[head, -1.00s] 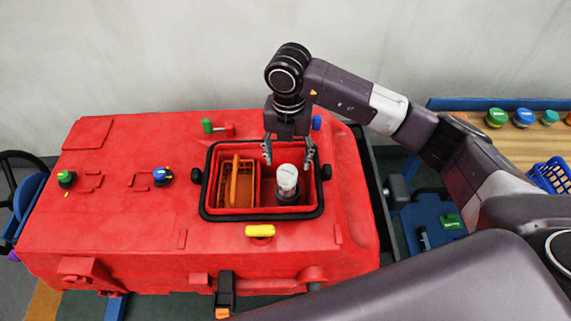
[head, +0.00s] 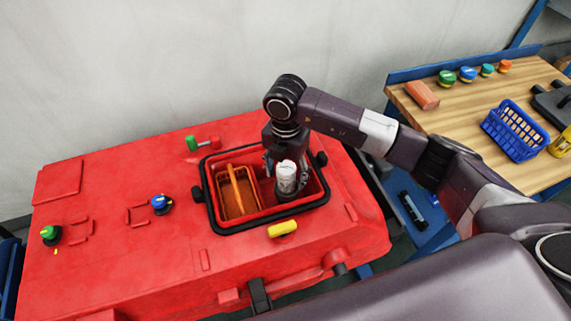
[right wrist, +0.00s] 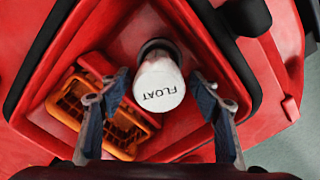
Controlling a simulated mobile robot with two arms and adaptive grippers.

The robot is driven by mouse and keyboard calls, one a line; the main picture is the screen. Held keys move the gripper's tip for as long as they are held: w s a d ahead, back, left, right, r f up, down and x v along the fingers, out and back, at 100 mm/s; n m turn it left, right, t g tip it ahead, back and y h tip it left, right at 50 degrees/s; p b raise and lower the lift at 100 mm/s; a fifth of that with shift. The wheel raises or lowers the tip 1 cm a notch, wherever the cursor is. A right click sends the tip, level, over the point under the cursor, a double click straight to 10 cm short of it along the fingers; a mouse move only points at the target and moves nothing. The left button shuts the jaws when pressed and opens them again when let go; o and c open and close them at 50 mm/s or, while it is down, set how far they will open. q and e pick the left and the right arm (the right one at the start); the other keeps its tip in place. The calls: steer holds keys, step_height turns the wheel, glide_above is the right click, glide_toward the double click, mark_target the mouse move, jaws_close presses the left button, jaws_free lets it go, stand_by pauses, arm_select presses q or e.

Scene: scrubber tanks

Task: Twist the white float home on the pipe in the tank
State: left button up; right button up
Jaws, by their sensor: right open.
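The white float (head: 286,178) is an upright cylinder in the right part of the tank opening (head: 318,203). In the right wrist view its round top (right wrist: 158,88) reads "FLOAT". A dark pipe or base (head: 284,196) shows under it; the float hides most of the pipe, so I cannot tell how far down it sits. My right gripper (head: 285,168) is above the tank, pointing down and open. Its fingers stand one on each side of the float; the right wrist view shows the same fingers (right wrist: 158,105) with gaps to the float. My left gripper is out of view.
An orange basket (head: 250,206) fills the left part of the opening. The black rim surrounds the opening closely. A yellow handle (head: 283,229) lies in front, and a red and green valve (head: 203,143) behind. A wooden bench (head: 450,120) with a blue basket (head: 512,135) stands at right.

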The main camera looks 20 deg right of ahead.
mark_target(285, 181)
step_height(285, 181, down, 2)
steer(key=shift+a+f, duration=0.1)
steer(key=shift+f, duration=0.45)
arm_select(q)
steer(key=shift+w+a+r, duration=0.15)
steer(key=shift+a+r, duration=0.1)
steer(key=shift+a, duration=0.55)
arm_select(e)
steer(key=shift+c, duration=0.3)
steer(key=c, duration=1.3)
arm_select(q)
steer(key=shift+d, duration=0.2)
arm_select(e)
steer(key=shift+o, duration=0.2)
steer(key=shift+r+m+p, duration=0.15)
steer(key=shift+m+p, duration=0.45)
steer(key=shift+m, duration=0.1)
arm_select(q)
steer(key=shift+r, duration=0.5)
arm_select(e)
steer(key=shift+m, duration=0.6)
